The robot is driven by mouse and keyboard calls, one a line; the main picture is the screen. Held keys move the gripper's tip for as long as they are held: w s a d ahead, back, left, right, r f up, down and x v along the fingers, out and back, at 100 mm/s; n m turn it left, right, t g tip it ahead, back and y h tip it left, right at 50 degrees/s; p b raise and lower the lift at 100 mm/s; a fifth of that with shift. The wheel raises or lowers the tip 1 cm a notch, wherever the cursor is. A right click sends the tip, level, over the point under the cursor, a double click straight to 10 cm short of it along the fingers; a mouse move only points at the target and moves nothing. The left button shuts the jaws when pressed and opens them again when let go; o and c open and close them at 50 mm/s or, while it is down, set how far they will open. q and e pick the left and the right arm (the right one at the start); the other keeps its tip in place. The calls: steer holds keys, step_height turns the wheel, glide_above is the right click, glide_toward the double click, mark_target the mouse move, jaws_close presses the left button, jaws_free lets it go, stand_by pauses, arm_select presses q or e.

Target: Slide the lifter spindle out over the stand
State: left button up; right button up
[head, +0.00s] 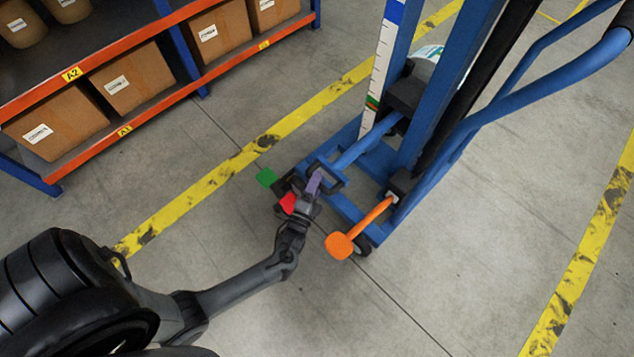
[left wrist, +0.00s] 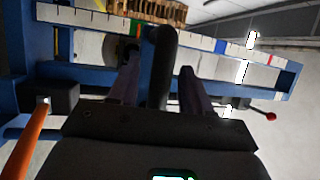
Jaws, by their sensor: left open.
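The blue lifter spindle (head: 357,149) sticks out from the black carriage (head: 404,93) on the lifter's mast, low and toward the left. A black handle piece (head: 329,172) is at its outer end. My left gripper (head: 314,181) is at that end, its purplish fingers open. In the left wrist view a black bar (left wrist: 162,65) stands between the two fingers (left wrist: 160,90), with a visible gap on each side. Whether a finger touches it is hard to tell. I cannot pick out a stand for certain. My right gripper is not in view.
The blue lifter mast (head: 437,90) carries a white scale (head: 381,70). An orange pedal (head: 341,245) juts out just right of my left gripper. An orange-edged shelf (head: 150,70) with cartons stands at upper left. Yellow floor lines (head: 222,172) cross the open concrete.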

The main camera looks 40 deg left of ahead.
arm_select(q)
steer(key=shift+w, duration=0.2)
jaws_close()
steer(key=shift+a, duration=0.1)
